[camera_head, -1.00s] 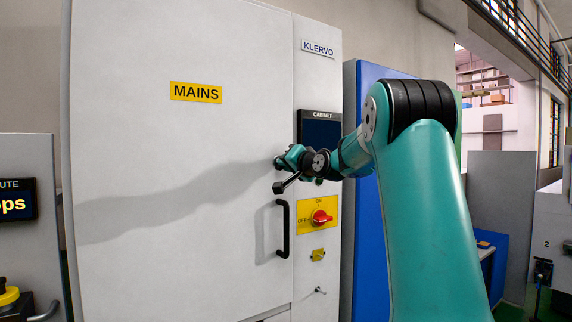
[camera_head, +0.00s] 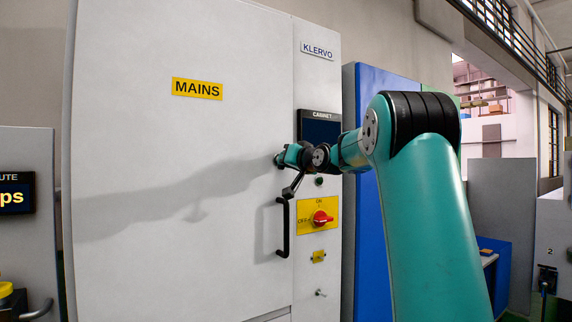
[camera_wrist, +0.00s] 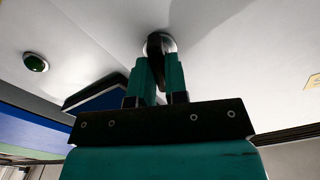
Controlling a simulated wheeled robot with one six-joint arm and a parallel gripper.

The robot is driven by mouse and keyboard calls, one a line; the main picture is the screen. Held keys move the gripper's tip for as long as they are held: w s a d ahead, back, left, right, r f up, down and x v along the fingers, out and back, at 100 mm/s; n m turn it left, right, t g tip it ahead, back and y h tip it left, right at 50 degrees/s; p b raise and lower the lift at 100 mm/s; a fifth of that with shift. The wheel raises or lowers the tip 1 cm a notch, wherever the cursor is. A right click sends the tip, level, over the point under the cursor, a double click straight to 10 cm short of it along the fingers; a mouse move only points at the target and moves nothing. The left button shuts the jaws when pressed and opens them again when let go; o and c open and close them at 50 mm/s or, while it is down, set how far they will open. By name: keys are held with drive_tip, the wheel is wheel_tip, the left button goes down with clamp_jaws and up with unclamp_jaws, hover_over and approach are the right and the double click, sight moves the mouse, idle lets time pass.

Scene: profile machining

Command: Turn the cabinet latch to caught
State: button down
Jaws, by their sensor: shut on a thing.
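The cabinet latch (camera_wrist: 157,44) is a dark tab on a round silver base on the white cabinet door. My gripper (camera_wrist: 160,72) is shut on it, with one teal finger on each side of the tab. In the head view my gripper (camera_head: 281,160) reaches the door's right edge, above the black door handle, and covers the latch there. The latch's angle against the door cannot be read in the head view. The cabinet (camera_head: 180,140) stands with its door flush and bears a yellow MAINS label.
Below my gripper are a vertical black handle (camera_head: 283,230), a red rotary switch on a yellow plate (camera_head: 320,218) and a small yellow fitting (camera_head: 319,257). A dark CABINET display (camera_head: 320,128) sits close by. A green button (camera_wrist: 36,62) shows in the wrist view.

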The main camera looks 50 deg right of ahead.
drive_tip(key=shift+f+n+b, duration=0.15)
drive_tip(key=shift+n+b, duration=1.85)
drive_tip(key=shift+n, duration=0.1)
drive_tip(key=c, duration=1)
unclamp_jaws()
drive_tip(key=b+v, duration=0.4)
drive_tip(key=v, duration=0.3)
